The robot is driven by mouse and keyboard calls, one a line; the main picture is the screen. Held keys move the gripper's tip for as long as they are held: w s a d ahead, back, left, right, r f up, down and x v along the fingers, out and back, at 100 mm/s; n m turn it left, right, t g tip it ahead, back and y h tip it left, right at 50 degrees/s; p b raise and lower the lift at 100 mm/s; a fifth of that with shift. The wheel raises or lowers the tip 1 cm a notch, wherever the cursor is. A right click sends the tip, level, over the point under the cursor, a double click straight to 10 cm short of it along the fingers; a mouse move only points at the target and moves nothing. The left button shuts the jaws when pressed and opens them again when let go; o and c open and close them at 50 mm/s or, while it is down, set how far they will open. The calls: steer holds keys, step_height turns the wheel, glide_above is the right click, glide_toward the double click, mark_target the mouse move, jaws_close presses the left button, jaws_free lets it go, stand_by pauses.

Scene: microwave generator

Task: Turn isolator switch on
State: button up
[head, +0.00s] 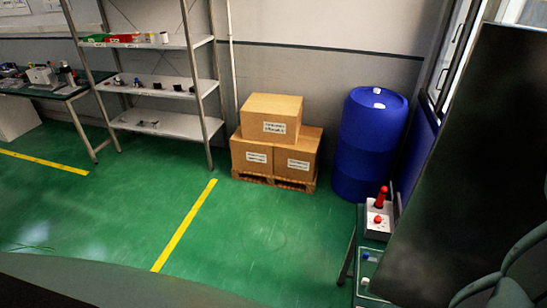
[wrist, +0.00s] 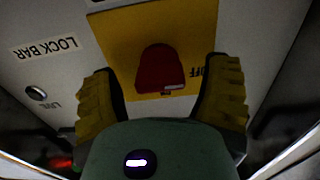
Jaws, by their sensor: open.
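The isolator switch shows in the wrist view as a red knob (wrist: 160,70) on a yellow plate (wrist: 120,50). The word OFF appears upside down on the plate, right of the knob. My gripper (wrist: 164,66) is open, with one yellowish ribbed finger on each side of the knob. Gaps show between the fingers and the knob. How deep the fingers reach around it is hard to tell. Neither the switch nor my gripper can be made out in the head view.
The pale panel left of the plate bears an upside-down LOCK BAR label (wrist: 45,48) and a small round fitting (wrist: 36,93). In the head view, a large dark panel (head: 470,150) fills the right side. A blue barrel (head: 368,140), boxes (head: 270,128) and shelving (head: 165,95) stand behind open green floor.

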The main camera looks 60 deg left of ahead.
steer(key=shift+c, duration=0.2)
steer(key=c, duration=1.2)
steer(key=shift+o, duration=0.2)
steer(key=shift+m, duration=0.3)
steer(key=m+b, duration=0.2)
steer(key=shift+f+m, duration=0.2)
steer(key=shift+m, duration=0.2)
steer(key=m+b, duration=0.3)
steer(key=m, duration=0.2)
steer(key=shift+s+d+f+b, duration=0.1)
steer(key=shift+s+d+b, duration=0.05)
steer(key=shift+b, duration=0.25)
steer(key=m+b, duration=0.3)
steer(key=m, duration=0.2)
steer(key=shift+m+b, duration=1.55)
steer(key=shift+m, duration=0.65)
